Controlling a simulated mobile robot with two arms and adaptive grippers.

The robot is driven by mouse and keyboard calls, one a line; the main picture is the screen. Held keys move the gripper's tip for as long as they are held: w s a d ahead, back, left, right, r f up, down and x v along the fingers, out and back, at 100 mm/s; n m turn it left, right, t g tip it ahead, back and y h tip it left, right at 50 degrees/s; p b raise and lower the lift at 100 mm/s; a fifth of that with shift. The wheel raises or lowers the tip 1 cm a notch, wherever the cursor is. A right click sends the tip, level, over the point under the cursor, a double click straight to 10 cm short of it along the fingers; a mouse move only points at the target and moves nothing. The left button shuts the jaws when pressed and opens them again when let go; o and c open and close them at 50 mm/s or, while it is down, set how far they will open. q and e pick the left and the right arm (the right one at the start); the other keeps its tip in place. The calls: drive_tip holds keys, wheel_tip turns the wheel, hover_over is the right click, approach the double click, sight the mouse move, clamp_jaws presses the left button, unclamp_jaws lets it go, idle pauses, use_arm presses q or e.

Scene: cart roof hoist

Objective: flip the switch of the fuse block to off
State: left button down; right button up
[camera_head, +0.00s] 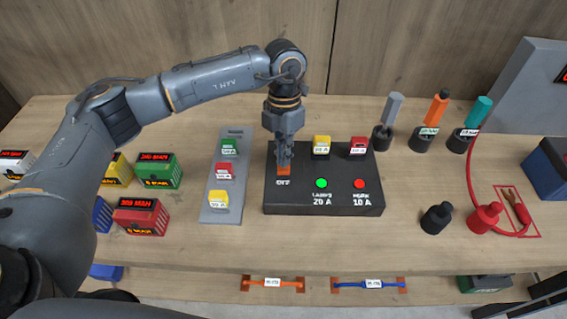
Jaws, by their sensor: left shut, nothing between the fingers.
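The fuse block (325,205) is a black box in the middle of the wooden table. An orange switch (283,171) sits at its left end, above a white label partly readable as "OFF". A yellow fuse (321,145) and a red fuse (358,146) stand at its back edge. Below them are a green light marked 20 A and a red light marked 10 A. My left gripper (284,163) points down, shut and empty, right at the orange switch and covering part of it. I cannot tell whether it touches. My right gripper is out of view.
A grey fuse rack (222,208) with green, red and yellow fuses stands left of the block. Several coloured battery boxes (141,215) lie further left, partly behind my arm.

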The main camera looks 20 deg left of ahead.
use_arm(q)
drive_tip(key=shift+s+f+b, duration=0.2)
drive_tip(key=shift+f+b, duration=0.65)
drive_tip(key=shift+f, duration=0.3)
idle(0.8)
drive_tip(key=shift+r, duration=0.1)
drive_tip(key=shift+w+a+r+p, duration=0.15)
drive_tip(key=shift+r+p, duration=0.4)
drive_tip(key=shift+r, duration=0.6)
drive_tip(key=shift+w+d+r+p, duration=0.15)
drive_tip(key=shift+r+p, duration=0.4)
drive_tip(key=shift+r, duration=0.55)
drive_tip(key=shift+w+a+r+p, duration=0.1)
drive_tip(key=shift+w+r+p, duration=0.15)
drive_tip(key=shift+r+p, duration=0.6)
drive_tip(key=shift+r+b, duration=0.3)
